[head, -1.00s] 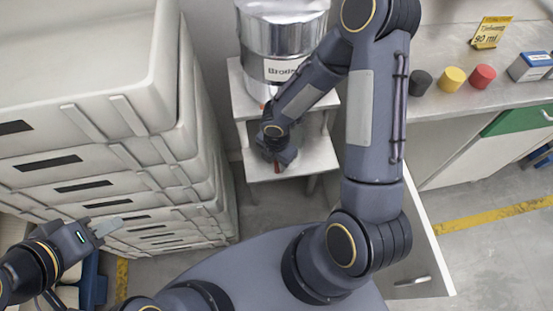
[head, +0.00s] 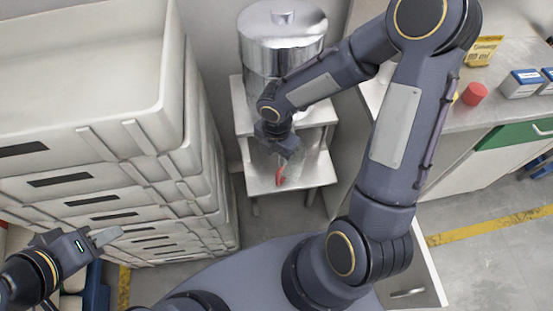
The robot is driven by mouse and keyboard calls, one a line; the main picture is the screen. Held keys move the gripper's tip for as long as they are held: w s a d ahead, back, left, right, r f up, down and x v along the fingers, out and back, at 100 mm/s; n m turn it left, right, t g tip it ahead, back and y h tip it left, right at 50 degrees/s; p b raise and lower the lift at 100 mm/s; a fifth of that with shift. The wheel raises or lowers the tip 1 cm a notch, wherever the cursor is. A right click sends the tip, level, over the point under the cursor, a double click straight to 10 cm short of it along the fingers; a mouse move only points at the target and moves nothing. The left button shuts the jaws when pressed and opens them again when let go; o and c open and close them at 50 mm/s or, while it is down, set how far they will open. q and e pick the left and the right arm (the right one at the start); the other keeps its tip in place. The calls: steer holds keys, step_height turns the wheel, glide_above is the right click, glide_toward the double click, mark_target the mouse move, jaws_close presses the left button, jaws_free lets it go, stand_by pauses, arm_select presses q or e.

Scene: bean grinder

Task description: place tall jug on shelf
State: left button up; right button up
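A small light-grey shelf stand (head: 310,172) with a lower board stands in the middle. My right gripper (head: 281,158) is over the front part of this lower board, seen from above. A narrow red piece (head: 281,175) shows just below its fingers; I cannot tell whether it is held or what it belongs to. No tall jug can be clearly made out; the wrist hides the space behind it. The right fingers are too small and covered to judge. My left gripper (head: 106,236) is at the lower left, beside the crates, with no object visible at its fingers.
A shiny metal canister (head: 283,35) stands on the stand's top. Stacked grey crates (head: 85,60) rise close on the left. On the right, a counter (head: 480,110) carries a red cylinder (head: 474,94), small boxes (head: 521,83) and a yellow sign (head: 485,50).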

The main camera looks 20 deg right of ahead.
steer(key=s+d+r+m+t+y, duration=0.1)
steer(key=s+r+m+t+y, duration=0.1)
steer(key=s+r+m, duration=0.5)
steer(key=s+d+r+m+t+y, duration=0.1)
steer(key=s+r+m+t, duration=0.2)
steer(key=m, duration=1.5)
steer(key=s+r, duration=0.4)
steer(key=r, duration=0.4)
steer(key=shift+s+d+r+t+y, duration=0.15)
steer(key=shift+d+r+t+y, duration=0.15)
steer(key=shift+d+y, duration=0.1)
